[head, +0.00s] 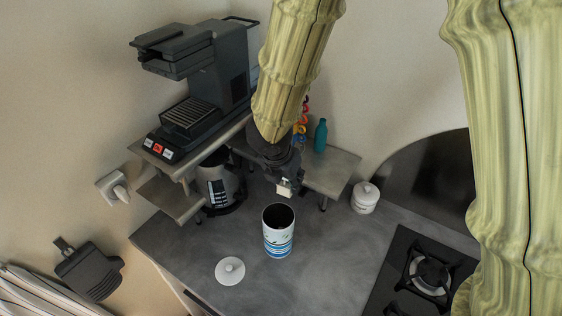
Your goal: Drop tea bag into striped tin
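The striped tin (278,238) stands upright on the grey counter, white with blue bands and an open, dark mouth. My gripper (285,180) points down above the counter, just above and behind the tin's mouth in the picture. A small cream tea bag (284,189) shows at the fingertips and appears gripped there. It looks clear of the tin's rim. The fingers are dark and small, so their exact hold is hard to see. The tin's inside is too dark to make out.
A white round lid (230,271) lies left of the tin. A white lidded jar (365,199) stands to the right, near the gas hob (428,275). A shelf (325,170) with a teal bottle (320,136) is behind. A coffee machine (200,85) stands at left.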

